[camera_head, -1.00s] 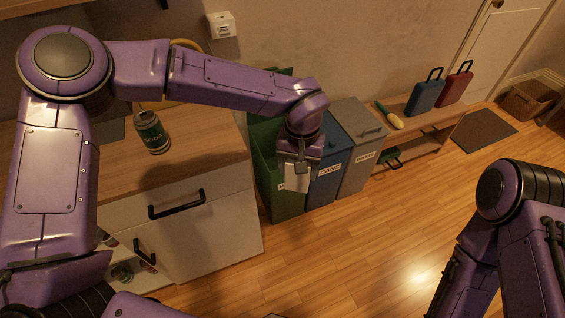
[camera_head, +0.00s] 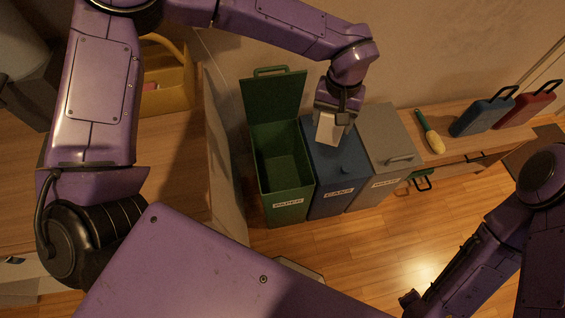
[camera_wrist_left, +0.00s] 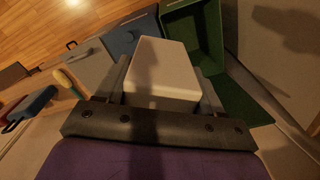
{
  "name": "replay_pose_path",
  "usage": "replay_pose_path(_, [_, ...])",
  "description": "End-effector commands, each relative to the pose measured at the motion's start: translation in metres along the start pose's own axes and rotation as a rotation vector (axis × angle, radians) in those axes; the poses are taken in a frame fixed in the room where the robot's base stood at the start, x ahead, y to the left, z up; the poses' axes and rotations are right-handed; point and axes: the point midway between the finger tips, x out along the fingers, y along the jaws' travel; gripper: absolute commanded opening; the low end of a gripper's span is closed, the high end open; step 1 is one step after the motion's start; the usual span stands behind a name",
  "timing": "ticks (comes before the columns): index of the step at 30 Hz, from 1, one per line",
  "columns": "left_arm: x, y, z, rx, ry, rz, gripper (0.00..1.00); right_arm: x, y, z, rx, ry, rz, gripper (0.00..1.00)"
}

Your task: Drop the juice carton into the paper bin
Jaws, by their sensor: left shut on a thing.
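The juice carton, a plain pale box, shows in the left wrist view (camera_wrist_left: 162,70) between the two fingers of my left gripper (camera_wrist_left: 162,88). In the head view the carton (camera_head: 328,129) hangs below my left gripper (camera_head: 337,112), which is shut on it, over the blue cans bin. The green paper bin (camera_head: 285,208), labelled PAPER, stands just left of the blue bin with its lid (camera_head: 272,97) raised. Its inside looks empty. The carton is above and to the right of its opening. My right arm shows at the lower right, but its gripper is not clearly seen.
The blue cans bin (camera_head: 338,170) and the grey bin (camera_head: 390,140) have closed lids. A low wooden bench (camera_head: 455,150) at right holds a green-handled brush (camera_head: 430,132), a blue case (camera_head: 484,117) and a red case (camera_head: 525,107). A yellow caddy (camera_head: 168,85) sits at left.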

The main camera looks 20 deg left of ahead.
Motion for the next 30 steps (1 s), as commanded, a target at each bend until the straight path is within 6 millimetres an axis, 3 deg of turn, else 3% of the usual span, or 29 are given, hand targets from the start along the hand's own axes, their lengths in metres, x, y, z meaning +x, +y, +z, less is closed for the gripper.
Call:
replay_pose_path(1, [0.018,-0.004,-0.003,-0.084,-0.003,-0.003,0.39,0.01,-0.001,0.004,0.0,0.0,0.0,0.43])
replay_pose_path(11, [0.124,-0.05,-0.035,-1.068,0.0,-0.006,0.39,0.059,-0.005,0.024,0.0,0.0,0.0,0.43])
replay_pose_path(21, [0.235,-0.121,-0.065,-2.204,0.002,-0.008,0.39,0.11,-0.01,0.045,0.0,0.0,0.0,0.43])
replay_pose_path(27, [0.284,-0.163,-0.079,-2.798,0.0,-0.008,0.39,0.133,-0.012,0.055,0.0,0.0,0.0,0.43])
replay_pose_path(30, [0.295,-0.176,-0.083,-2.964,-0.001,-0.006,0.39,0.138,-0.013,0.057,0.0,0.001,0.0,0.43])
